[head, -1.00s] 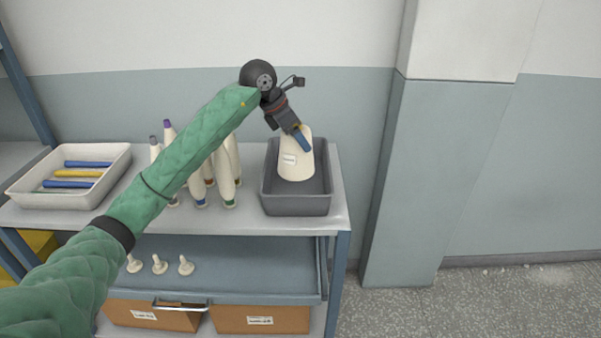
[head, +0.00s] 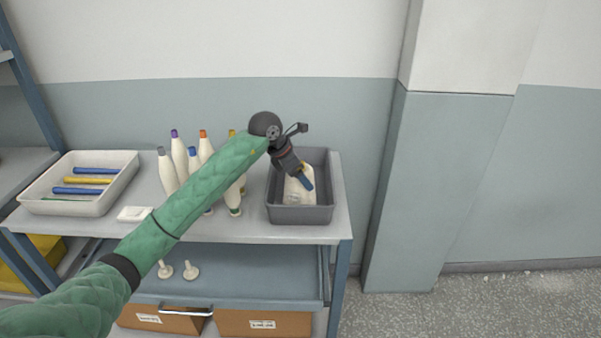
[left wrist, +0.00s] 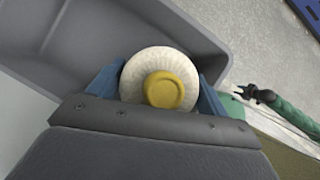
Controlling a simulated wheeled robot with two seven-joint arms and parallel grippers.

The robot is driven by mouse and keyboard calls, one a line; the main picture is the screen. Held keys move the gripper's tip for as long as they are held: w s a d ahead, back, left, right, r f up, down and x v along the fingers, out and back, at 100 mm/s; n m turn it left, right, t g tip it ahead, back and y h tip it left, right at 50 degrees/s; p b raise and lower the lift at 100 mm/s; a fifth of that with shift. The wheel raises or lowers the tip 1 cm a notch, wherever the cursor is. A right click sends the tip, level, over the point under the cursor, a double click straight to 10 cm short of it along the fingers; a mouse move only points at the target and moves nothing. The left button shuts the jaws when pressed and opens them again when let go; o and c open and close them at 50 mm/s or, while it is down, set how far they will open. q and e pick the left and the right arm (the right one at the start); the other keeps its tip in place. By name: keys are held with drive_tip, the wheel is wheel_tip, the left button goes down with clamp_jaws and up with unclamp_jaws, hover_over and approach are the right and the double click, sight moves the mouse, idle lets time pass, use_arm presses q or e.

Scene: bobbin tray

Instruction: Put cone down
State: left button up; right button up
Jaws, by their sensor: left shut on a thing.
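The cream cone (head: 296,193) is inside the grey bin (head: 300,214) on the right end of the shelf top. In the left wrist view I look down on the cone (left wrist: 158,60) and its yellow tip (left wrist: 165,90). My left gripper (head: 304,178) is shut on the cone's upper part, with a blue finger (left wrist: 209,100) on each side of it. The cone sits low between the bin's walls; whether its base touches the floor cannot be told. My right gripper (left wrist: 252,92) seems to show small at the right of the left wrist view; its jaws are too small to judge.
Several cream bobbins (head: 180,160) with coloured tips stand left of the bin, partly behind my left arm. A white tray (head: 110,203) with blue and yellow rods is at the left. A small white block (head: 134,214) lies beside it.

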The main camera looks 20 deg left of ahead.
idle(0.3)
use_arm(q)
drive_tip(key=shift+f, duration=0.1)
drive_tip(key=o, duration=1.4)
drive_tip(key=shift+o, duration=0.9)
